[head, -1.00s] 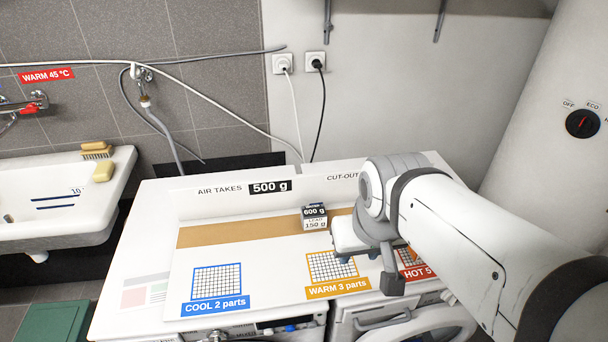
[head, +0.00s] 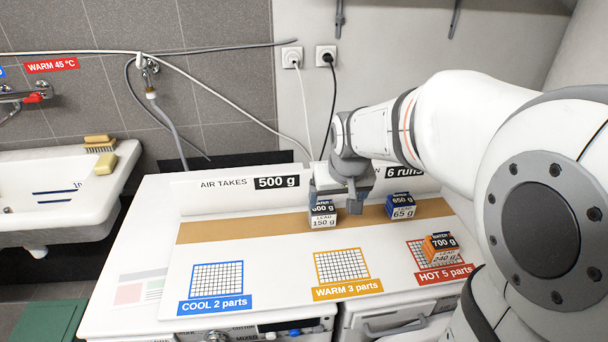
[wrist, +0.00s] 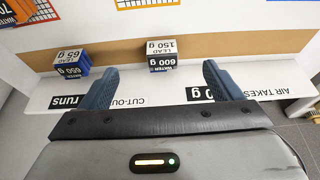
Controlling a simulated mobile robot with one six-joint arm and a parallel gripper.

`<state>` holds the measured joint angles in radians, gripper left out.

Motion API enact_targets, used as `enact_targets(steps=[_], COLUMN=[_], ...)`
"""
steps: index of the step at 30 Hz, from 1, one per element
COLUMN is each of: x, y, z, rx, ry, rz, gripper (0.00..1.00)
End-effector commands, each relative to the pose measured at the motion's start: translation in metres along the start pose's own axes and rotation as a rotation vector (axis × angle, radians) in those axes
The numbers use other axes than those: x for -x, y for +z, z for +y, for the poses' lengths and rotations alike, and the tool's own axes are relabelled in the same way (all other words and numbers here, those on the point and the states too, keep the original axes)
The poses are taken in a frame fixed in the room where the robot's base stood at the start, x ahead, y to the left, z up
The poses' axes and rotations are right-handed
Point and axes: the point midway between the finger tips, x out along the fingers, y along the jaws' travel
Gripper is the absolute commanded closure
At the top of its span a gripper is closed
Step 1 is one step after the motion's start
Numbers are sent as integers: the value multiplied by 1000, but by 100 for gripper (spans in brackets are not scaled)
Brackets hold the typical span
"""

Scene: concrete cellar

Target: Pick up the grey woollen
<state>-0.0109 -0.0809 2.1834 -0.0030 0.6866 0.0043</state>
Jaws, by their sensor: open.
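A blue block (head: 401,207) marked 650 g stands on the strip to the right. An orange block (head: 439,247) marked 700 g sits on the red HOT grid. The COOL grid (head: 217,279) and WARM grid (head: 342,265) are empty. A sink (head: 60,190) is at left.

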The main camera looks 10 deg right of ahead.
Motion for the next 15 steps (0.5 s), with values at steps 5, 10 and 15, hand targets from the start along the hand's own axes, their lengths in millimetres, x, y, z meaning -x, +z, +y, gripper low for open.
enact_targets(steps=[5, 10, 15], x=[-86, -131, -150], y=[-44, -70, -79], z=[2, 3, 4], rx=[-3, -4, -5], ry=[0, 1, 1], rz=[16, 33, 40], gripper=[6, 6, 6])
